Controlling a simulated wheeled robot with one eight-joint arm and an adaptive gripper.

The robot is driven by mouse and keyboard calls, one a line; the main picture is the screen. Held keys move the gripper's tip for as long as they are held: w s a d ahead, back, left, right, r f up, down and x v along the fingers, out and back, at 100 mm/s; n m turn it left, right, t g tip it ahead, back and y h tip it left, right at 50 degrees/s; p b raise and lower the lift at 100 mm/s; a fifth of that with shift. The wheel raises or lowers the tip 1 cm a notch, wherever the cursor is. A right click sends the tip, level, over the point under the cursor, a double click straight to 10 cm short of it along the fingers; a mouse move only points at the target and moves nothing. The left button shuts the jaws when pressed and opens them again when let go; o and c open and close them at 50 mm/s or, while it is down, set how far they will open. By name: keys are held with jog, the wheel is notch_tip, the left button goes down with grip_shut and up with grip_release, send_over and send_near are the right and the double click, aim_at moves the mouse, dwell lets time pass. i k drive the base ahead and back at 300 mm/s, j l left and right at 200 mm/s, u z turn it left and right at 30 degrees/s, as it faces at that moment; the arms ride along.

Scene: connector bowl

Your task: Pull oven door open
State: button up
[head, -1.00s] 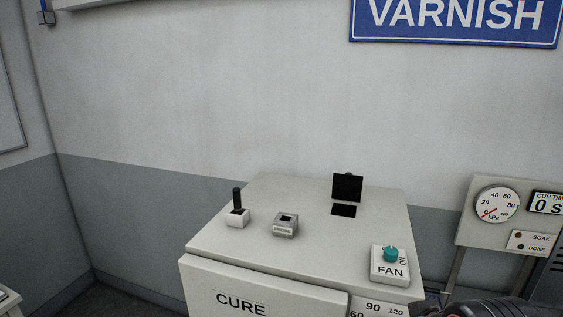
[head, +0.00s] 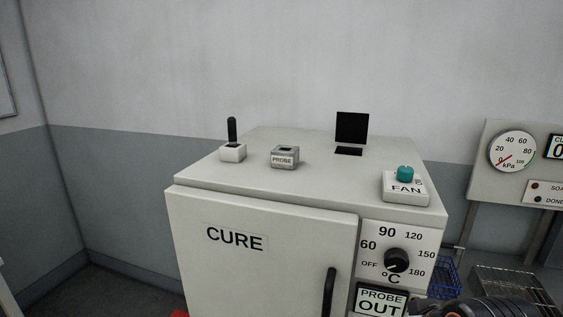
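The oven is a pale box, and its front door (head: 262,268) carries the label CURE. The door looks shut, flush with the oven front. Its black vertical handle (head: 329,291) is at the door's right side, and its lower end is cut off by the picture edge. A dark part of my arm shows at the bottom right, right of the PROBE OUT display. My gripper's fingers are not in view.
On the oven top are a black lever (head: 232,135), a PROBE block (head: 284,157), an upright black flap (head: 352,128) and a FAN button (head: 405,185). A temperature dial (head: 397,261) and display (head: 381,300) sit right of the door. A blue wire basket (head: 443,276) and metal rack (head: 508,287) stand right.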

aim_at(238, 256)
jog(key=l+u, duration=0.2)
jog(key=l, duration=0.2)
jog(key=k+l+u, duration=0.1)
jog(key=l+u, duration=0.15)
jog(key=l, duration=0.15)
jog(key=k+l+u, duration=0.2)
jog(key=l, duration=0.2)
jog(key=l+u, duration=0.25)
jog(key=l, duration=0.15)
jog(key=k, duration=0.05)
